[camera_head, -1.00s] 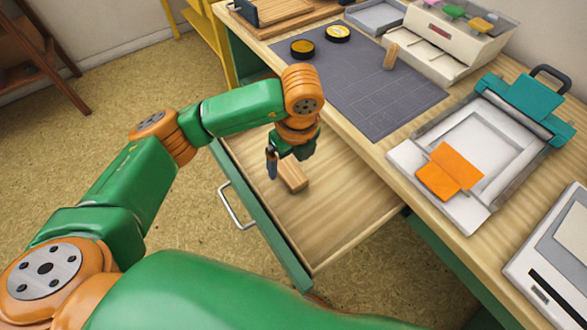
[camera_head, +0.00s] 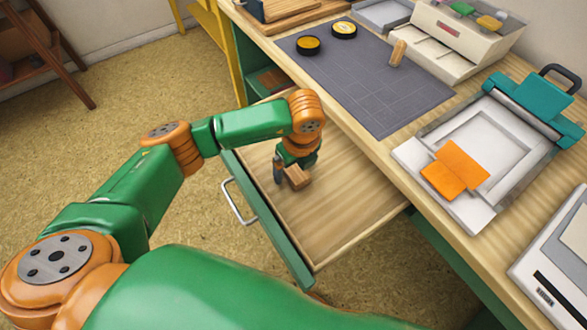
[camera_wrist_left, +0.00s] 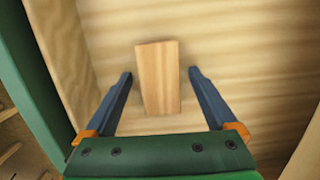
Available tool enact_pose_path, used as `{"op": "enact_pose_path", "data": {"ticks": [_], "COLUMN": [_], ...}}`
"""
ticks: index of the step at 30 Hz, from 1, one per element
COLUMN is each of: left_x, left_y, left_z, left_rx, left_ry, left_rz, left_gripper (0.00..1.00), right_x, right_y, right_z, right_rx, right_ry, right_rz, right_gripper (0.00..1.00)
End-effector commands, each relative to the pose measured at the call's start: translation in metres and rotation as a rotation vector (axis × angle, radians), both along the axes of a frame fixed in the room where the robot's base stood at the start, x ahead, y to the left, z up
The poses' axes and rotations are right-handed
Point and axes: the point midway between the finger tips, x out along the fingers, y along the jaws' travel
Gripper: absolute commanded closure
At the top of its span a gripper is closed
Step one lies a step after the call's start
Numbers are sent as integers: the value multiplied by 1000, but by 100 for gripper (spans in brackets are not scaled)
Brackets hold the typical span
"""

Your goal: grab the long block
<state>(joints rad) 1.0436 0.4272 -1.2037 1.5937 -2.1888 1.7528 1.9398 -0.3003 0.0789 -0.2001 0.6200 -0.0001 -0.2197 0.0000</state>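A wooden block (camera_head: 299,177), long and light brown, is in the open drawer. In the left wrist view the block (camera_wrist_left: 158,80) lies lengthwise between the two dark fingers of my left gripper (camera_wrist_left: 160,74), with a gap on each side. The gripper is open. In the head view my left gripper (camera_head: 287,173) is low in the drawer at the block, and the wrist hides part of it. My right gripper is not in view.
The drawer (camera_head: 335,220) is pulled out, and its floor is bare around the block. Its green front (camera_head: 262,215) and side walls stand close to the gripper. On the desk are a grey mat (camera_head: 375,95), two ink tins and a teal-and-white press (camera_head: 525,100).

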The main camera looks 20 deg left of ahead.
Motion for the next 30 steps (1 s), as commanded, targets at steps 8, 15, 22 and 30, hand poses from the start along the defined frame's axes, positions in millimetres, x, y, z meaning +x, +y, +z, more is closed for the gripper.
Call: {"op": "enact_pose_path", "data": {"ticks": [8, 15, 22, 30], "left_x": [0, 0, 1, -41], "left_y": [0, 0, 0, -21], "left_z": [0, 0, 23, 97], "left_rx": [0, 0, -1, -1], "left_ry": [0, 0, -3, -8], "left_rz": [0, 0, 1, -8], "left_gripper": [87, 100, 100, 100], "right_x": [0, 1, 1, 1], "right_y": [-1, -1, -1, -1], "right_z": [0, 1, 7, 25], "right_rx": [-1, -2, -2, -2], "right_ry": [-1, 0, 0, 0], "right_rz": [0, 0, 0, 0], "right_gripper": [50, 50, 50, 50]}}
